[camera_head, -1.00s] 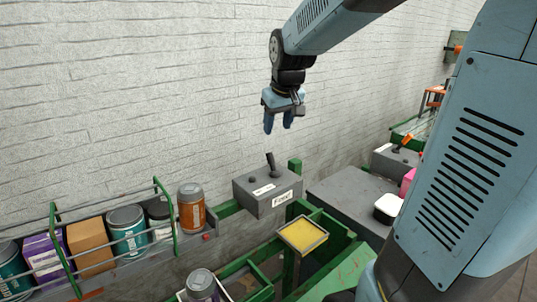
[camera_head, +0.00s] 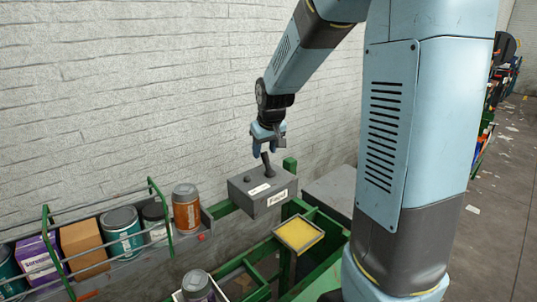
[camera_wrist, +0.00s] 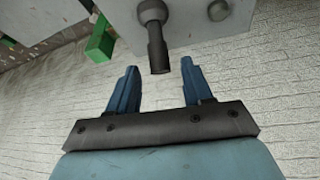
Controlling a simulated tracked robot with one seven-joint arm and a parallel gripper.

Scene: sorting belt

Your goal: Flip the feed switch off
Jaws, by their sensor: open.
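The feed switch is a dark lever (camera_head: 267,164) on top of a grey box (camera_head: 250,205) with a white label reading "Feed". The lever stands up with a slight tilt. My gripper (camera_head: 265,152) is above the box, close to the top of the lever. In the wrist view the lever (camera_wrist: 157,48) points toward the gap between the two blue fingers of my gripper (camera_wrist: 158,78). The fingers are apart with nothing between them. The lever's tip is just beyond the fingertips; contact cannot be told. A round knob (camera_wrist: 218,11) sits beside the lever on the box.
A belt with green rails at the left holds a purple box (camera_head: 38,257), a brown box (camera_head: 84,248), a teal can (camera_head: 124,233) and an orange-brown jar (camera_head: 187,210). A yellow tray (camera_head: 298,235) lies right of the belt's end. A white brick wall stands behind.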

